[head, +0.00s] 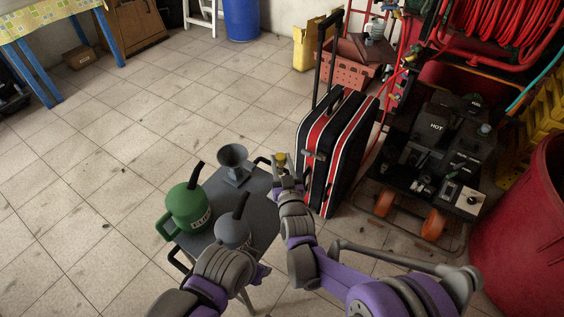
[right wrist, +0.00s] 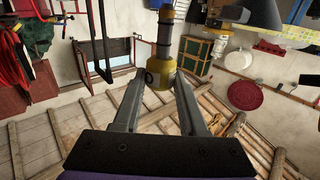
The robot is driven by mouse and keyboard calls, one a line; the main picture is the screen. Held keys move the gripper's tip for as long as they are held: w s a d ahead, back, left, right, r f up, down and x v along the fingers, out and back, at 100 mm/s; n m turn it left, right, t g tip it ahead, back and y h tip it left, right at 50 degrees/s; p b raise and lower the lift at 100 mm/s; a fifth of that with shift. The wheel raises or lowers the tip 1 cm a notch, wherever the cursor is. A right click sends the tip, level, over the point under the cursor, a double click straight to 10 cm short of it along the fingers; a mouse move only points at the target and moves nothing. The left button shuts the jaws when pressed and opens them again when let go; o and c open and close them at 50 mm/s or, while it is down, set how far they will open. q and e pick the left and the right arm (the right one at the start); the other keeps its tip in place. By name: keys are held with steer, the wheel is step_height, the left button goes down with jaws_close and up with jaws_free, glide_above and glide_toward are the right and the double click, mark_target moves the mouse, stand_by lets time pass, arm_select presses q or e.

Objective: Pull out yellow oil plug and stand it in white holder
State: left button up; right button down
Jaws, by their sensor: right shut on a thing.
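The yellow oil plug (head: 281,157) is held in my right gripper (head: 284,170), above the right edge of the small dark table and left of the striped suitcase. In the right wrist view, the yellow plug (right wrist: 160,72) stands between the two fingertips, its wide collar low and its narrower stem upward. A white block (head: 463,198) with a dark round spot sits at the front right of the black machine; it may be the white holder. My left gripper (head: 261,273) is low at the table's front; its jaws cannot be made out.
The dark table (head: 205,240) carries a green can (head: 186,212), a grey can (head: 233,232) and a grey funnel (head: 234,165). A black and red suitcase (head: 335,150) stands between it and the black machine (head: 440,140). A red barrel (head: 525,230) is at right.

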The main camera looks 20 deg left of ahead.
mark_target(281, 172)
steer(key=shift+f, duration=0.1)
steer(key=shift+f+b, duration=1.4)
steer(key=shift+f, duration=0.65)
steer(key=shift+f+b, duration=0.5)
steer(key=shift+f, duration=0.25)
steer(key=shift+f+b, duration=1.5)
steer(key=shift+f, duration=0.75)
steer(key=shift+c, duration=1.8)
jaws_free()
steer(key=shift+s, duration=0.1)
steer(key=p+v, duration=0.1)
steer(key=v, duration=0.9)
steer(key=shift+s+d, duration=0.25)
steer(key=shift+s, duration=0.05)
